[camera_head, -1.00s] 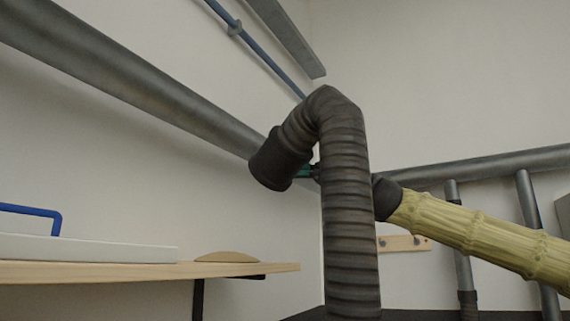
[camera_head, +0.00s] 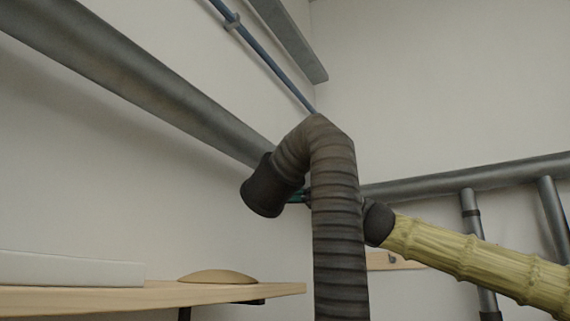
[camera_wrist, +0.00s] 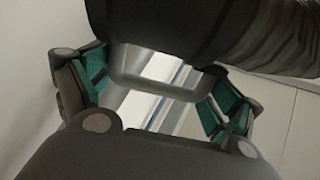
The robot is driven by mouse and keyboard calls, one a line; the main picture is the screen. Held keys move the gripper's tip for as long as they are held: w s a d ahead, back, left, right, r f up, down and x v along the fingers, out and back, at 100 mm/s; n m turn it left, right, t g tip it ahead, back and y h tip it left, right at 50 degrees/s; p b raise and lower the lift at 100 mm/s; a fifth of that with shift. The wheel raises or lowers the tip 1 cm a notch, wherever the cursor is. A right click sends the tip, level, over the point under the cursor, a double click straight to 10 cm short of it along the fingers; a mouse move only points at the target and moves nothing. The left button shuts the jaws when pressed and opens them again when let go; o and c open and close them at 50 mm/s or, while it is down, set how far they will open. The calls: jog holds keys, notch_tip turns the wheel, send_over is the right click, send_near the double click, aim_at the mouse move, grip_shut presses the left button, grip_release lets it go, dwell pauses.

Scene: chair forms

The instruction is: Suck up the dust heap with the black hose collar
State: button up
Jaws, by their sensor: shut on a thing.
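The dust heap (camera_head: 217,277) is a low tan mound on a wooden shelf (camera_head: 230,291) at the lower left of the head view. The black hose collar (camera_head: 262,190) is at the end of a ribbed dark hose (camera_head: 340,225); it is tilted, its mouth facing down and left, above the heap and apart from it. My gripper (camera_head: 304,197) is mostly hidden behind the hose. In the wrist view, my gripper (camera_wrist: 155,80) has its teal pads on both sides of a grey loop-like piece under the collar (camera_wrist: 160,25). The heap is not visible there.
A white flat slab (camera_head: 70,268) lies on the shelf left of the heap. A thick grey pipe (camera_head: 130,80) runs along the left wall. Grey pipes (camera_head: 480,178) stand at the right. Open air lies between collar and shelf.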

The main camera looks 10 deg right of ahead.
jog(key=shift+w+a+f, duration=0.15)
jog(key=shift+w+f, duration=0.1)
jog(key=shift+f, duration=0.05)
jog(key=w+a+f+b, duration=0.2)
jog(key=w+a+f, duration=0.1)
jog(key=w+f, duration=0.3)
jog(key=shift+w+a+f, duration=0.2)
jog(key=shift+f, duration=0.65)
dwell(1.2)
notch_tip(320, 180, up, 10)
jog(key=p, duration=0.3)
dwell(0.8)
dwell(0.4)
